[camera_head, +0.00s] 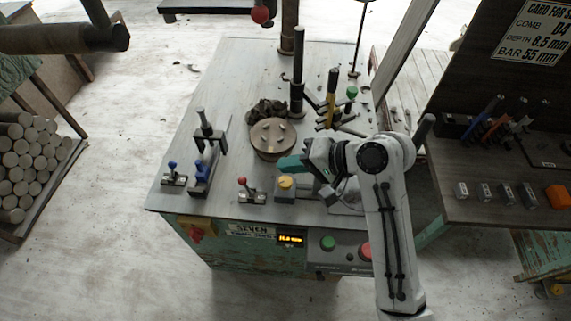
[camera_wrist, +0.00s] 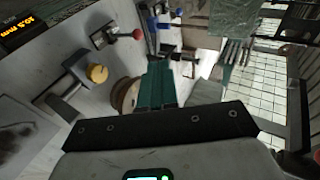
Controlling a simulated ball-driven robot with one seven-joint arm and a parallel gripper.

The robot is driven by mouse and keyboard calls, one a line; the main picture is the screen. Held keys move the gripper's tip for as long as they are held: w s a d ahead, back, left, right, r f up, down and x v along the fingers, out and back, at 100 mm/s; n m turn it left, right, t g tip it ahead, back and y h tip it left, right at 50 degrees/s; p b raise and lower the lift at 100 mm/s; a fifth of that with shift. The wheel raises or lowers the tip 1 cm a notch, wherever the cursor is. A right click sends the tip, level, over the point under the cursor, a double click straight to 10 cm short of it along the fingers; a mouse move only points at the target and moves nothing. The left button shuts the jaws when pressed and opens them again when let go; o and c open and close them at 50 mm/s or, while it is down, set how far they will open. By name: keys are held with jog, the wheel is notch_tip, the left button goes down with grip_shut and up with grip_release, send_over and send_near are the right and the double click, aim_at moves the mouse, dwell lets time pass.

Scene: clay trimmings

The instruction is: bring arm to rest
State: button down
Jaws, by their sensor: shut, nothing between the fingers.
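My gripper (camera_head: 291,163) is shut and empty, with teal fingers pointing left in the head view. It hangs above the grey machine table, over the area by the yellow button and the round wooden disc. My white arm (camera_head: 385,215) reaches in from the lower right and is bent at the elbow. In the wrist view the teal fingers of my gripper (camera_wrist: 162,82) are together, with the dark gripper bar below them. The fingers cover part of the round disc there.
The grey table (camera_head: 240,80) carries a round disc (camera_head: 272,138), dark clay trimmings (camera_head: 266,110), a yellow button (camera_head: 286,183), a red-knobbed lever (camera_head: 243,184), blue-knobbed levers (camera_head: 172,168) and upright posts. A dark bench (camera_head: 500,205) with small blocks stands right. Stacked cylinders (camera_head: 30,160) lie left.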

dwell(0.4)
jog(key=s+d+f+h, duration=0.3)
jog(key=s+d+f, duration=0.4)
jog(key=d+f, duration=0.15)
jog(key=s+d+f+g+h+b, duration=0.1)
jog(key=s+d+f+h, duration=0.3)
jog(key=s+d, duration=0.6)
jog(key=s+d+f+g+h, duration=0.1)
jog(key=s+d+f+h, duration=0.3)
jog(key=s+d, duration=0.6)
jog(key=s, duration=0.3)
jog(key=shift+s+d+n+b, duration=0.2)
jog(key=shift+s+n+b, duration=0.05)
jog(key=shift+n+b, duration=0.15)
